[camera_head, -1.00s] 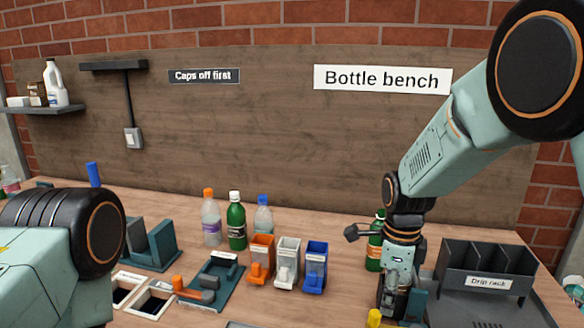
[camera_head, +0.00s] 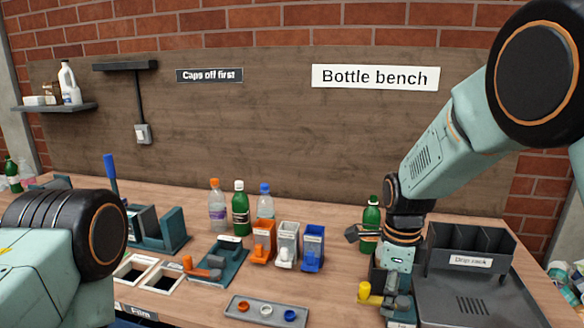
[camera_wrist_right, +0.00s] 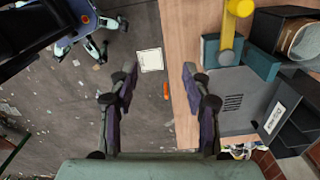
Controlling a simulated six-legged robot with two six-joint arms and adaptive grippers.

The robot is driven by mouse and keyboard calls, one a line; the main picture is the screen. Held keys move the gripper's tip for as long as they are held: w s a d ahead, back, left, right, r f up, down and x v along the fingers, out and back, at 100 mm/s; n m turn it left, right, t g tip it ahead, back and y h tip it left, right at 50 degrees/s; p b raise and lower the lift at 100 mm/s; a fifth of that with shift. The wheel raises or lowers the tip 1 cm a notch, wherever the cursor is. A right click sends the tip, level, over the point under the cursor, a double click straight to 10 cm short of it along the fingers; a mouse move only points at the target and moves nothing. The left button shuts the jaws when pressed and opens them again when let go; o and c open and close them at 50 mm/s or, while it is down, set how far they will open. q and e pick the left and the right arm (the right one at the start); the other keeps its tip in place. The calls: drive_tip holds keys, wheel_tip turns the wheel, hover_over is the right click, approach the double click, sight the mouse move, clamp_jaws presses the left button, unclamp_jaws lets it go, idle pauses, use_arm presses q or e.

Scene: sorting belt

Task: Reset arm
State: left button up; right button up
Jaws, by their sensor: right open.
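My right gripper (camera_head: 393,299) hangs at the front right of the bench, beside the yellow-handled device. In the right wrist view my right gripper (camera_wrist_right: 158,78) is open, its fingers wide apart with nothing between them. Below it are the bench edge and the littered floor. My left arm shows at the lower left of the head view, but its gripper is out of the picture. A green bottle (camera_head: 370,222) stands behind my right wrist, partly hidden by it.
A drip rack (camera_head: 470,262) stands at the right. Three bottles (camera_head: 240,212) stand behind orange, white and blue bins (camera_head: 288,248). A grey cap tray (camera_head: 266,311) lies at the front. The yellow handle (camera_wrist_right: 232,30) shows right of my fingers. Bench openings (camera_head: 160,280) are at left.

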drive_tip(key=s+d+f+n+t+b, duration=0.1)
drive_tip(key=s+f+n+t+b, duration=0.15)
drive_tip(key=s+f+n, duration=0.5)
drive_tip(key=s+d+f+n+t+b, duration=0.2)
drive_tip(key=s+f+n+b, duration=0.1)
drive_tip(key=f+n, duration=0.85)
use_arm(q)
wheel_tip(320, 180, down, 13)
drive_tip(key=s+b, duration=0.1)
drive_tip(key=b, duration=0.6)
drive_tip(key=shift+a, duration=0.2)
use_arm(e)
drive_tip(key=s+f+n+g, duration=0.1)
drive_tip(key=s+f+g, duration=0.1)
drive_tip(key=s+f, duration=0.6)
drive_tip(key=s+f+n+g, duration=0.2)
drive_tip(key=s+f, duration=0.6)
drive_tip(key=s, duration=1)
drive_tip(key=shift+s, duration=0.3)
